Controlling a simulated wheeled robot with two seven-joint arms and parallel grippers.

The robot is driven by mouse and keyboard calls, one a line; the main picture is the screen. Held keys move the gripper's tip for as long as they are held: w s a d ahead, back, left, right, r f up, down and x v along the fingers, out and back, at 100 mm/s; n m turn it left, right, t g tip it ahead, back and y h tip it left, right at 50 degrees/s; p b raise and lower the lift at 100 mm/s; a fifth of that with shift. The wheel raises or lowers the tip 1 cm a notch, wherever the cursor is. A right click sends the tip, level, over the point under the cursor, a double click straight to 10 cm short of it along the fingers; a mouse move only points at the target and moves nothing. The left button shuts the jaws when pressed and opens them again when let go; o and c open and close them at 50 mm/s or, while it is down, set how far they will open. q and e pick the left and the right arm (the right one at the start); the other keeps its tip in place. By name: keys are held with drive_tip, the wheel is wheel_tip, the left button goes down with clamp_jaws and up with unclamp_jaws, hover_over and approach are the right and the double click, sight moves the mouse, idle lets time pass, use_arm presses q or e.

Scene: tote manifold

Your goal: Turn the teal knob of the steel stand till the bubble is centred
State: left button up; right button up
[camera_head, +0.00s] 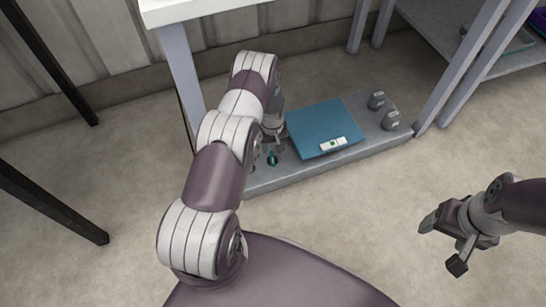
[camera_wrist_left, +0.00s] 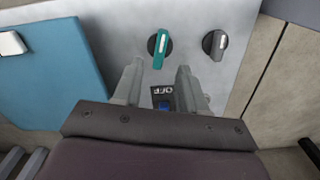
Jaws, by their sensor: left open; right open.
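The low steel stand (camera_head: 360,155) carries a tilted-looking blue plate (camera_head: 325,122). A white bubble level with a green window (camera_head: 333,144) lies at the plate's near edge; the bubble's exact position is too small to tell. The teal knob (camera_head: 272,158) is at the stand's left end, and in the left wrist view (camera_wrist_left: 160,48) it has a pale stripe along its handle. My left gripper (camera_wrist_left: 158,82) is open, with its fingertips just short of the teal knob and apart from it. In the head view my arm partly hides this gripper. My right gripper (camera_head: 448,245) is open and empty, over the floor at right.
A dark grey knob (camera_wrist_left: 214,44) sits beside the teal one. A switch marked OFF with a blue part (camera_wrist_left: 164,102) shows between my left fingers. Two grey weights (camera_head: 376,100) (camera_head: 391,120) stand on the stand's right end. Table legs (camera_head: 183,75) rise around the stand.

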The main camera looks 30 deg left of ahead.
sight(272, 157)
use_arm(q)
wheel_tip(272, 157, down, 6)
drive_tip(key=shift+r+b, duration=0.25)
drive_tip(key=shift+b, duration=0.95)
use_arm(e)
wheel_tip(272, 157, down, 4)
drive_tip(key=shift+r, duration=0.25)
use_arm(q)
clamp_jaws()
drive_tip(key=shift+r+n, duration=0.1)
drive_tip(key=shift+n, duration=0.6)
drive_tip(key=shift+n+p, duration=0.3)
drive_tip(key=shift+n, duration=0.5)
use_arm(e)
drive_tip(key=shift+r, duration=0.25)
